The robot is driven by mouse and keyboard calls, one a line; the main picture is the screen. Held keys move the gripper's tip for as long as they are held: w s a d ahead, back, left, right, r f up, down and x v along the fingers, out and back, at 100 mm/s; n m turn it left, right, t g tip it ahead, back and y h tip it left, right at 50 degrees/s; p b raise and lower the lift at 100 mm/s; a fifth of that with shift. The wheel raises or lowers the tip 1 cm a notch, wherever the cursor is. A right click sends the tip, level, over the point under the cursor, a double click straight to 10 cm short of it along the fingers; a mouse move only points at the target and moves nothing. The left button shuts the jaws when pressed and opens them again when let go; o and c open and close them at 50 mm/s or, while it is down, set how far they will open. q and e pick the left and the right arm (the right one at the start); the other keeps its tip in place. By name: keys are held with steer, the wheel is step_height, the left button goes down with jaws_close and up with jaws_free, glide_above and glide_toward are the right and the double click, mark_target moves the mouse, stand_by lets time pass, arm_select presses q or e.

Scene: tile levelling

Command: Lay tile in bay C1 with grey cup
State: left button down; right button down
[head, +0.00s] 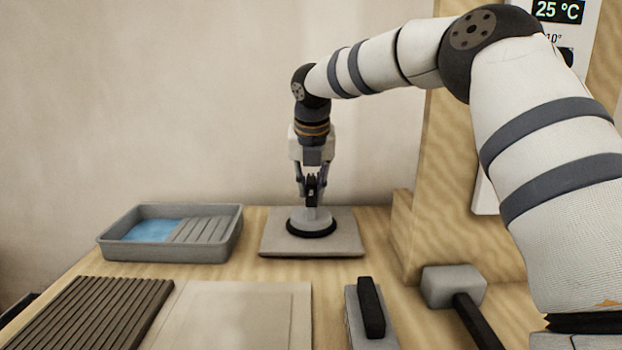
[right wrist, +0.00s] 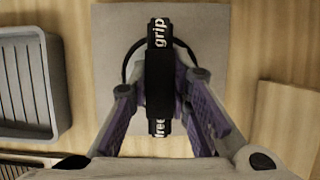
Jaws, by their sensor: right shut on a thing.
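A suction cup (head: 311,222) with a grey body and a black rim stands upright on a square grey tile (head: 275,243) at the back middle of the bench. My right gripper (head: 312,192) points straight down and is shut on the cup's handle. In the right wrist view, the black handle (right wrist: 158,85) with white lettering lies between the fingers, and the tile (right wrist: 207,50) is below it. The tile looks flat on the bench top. No bay marked C1 is readable. My left gripper is not in view.
A grey tray (head: 222,246) with blue water stands left of the tile. In front are a dark ribbed mat (head: 85,315), a pale flat panel (head: 235,315), a black-handled trowel (head: 371,308) and a mallet (head: 453,287). A wooden post (head: 440,190) rises at right.

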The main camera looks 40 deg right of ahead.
stand_by(0.8)
steer(key=c, duration=1.4)
jaws_free()
steer(key=shift+f, duration=0.1)
